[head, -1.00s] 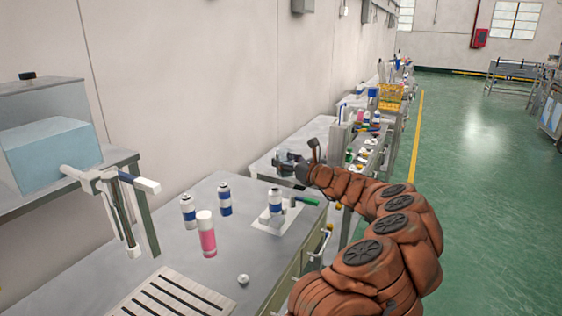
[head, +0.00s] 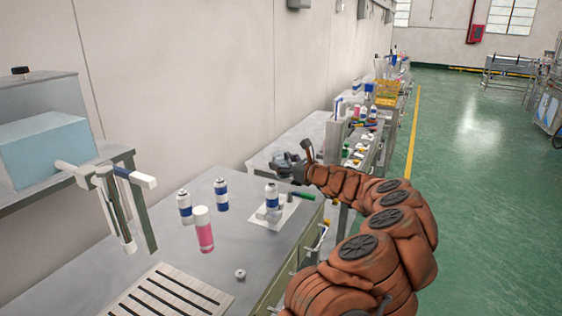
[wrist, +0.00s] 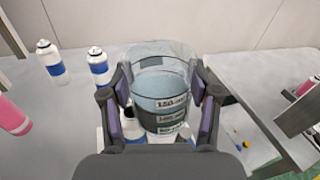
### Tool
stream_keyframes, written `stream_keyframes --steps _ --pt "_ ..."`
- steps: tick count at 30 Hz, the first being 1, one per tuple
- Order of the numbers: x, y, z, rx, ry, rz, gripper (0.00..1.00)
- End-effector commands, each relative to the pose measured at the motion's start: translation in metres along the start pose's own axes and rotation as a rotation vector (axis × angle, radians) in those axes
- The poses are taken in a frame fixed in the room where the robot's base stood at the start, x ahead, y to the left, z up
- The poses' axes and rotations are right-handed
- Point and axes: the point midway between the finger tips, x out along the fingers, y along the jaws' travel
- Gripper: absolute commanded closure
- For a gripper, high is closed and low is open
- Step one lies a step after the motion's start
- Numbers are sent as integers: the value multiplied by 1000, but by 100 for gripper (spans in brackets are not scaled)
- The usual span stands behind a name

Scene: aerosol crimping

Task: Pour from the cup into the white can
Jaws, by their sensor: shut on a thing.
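My gripper (wrist: 160,108) is shut on a clear, tapered cup (wrist: 163,85) with volume labels and pale contents. The cup is upright between the fingers in the wrist view. In the head view my gripper (head: 289,163) is small, above the far end of the bench, and the cup is hard to make out. A white can with a blue band (head: 272,195) stands upright on a white sheet, nearer than the gripper. Two similar cans (head: 184,208) (head: 221,195) stand to its left. In the wrist view, part of the white sheet shows below the cup; the cup hides much there.
A pink bottle with a white cap (head: 203,230) and a small white part (head: 240,274) stand on the bench (head: 235,235). A slotted plate (head: 168,295) lies at the front. A green-handled tool (head: 303,196) lies beside the sheet. More benches with bottles run along the wall.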

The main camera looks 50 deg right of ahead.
Motion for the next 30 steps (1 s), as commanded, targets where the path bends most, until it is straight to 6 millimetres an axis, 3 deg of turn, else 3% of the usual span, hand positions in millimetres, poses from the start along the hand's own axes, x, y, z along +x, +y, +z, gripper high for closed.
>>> stream_keyframes --steps 8,30 --pt "-2 -3 -1 -154 79 0 78" --pt "-3 -4 3 -146 75 0 78"
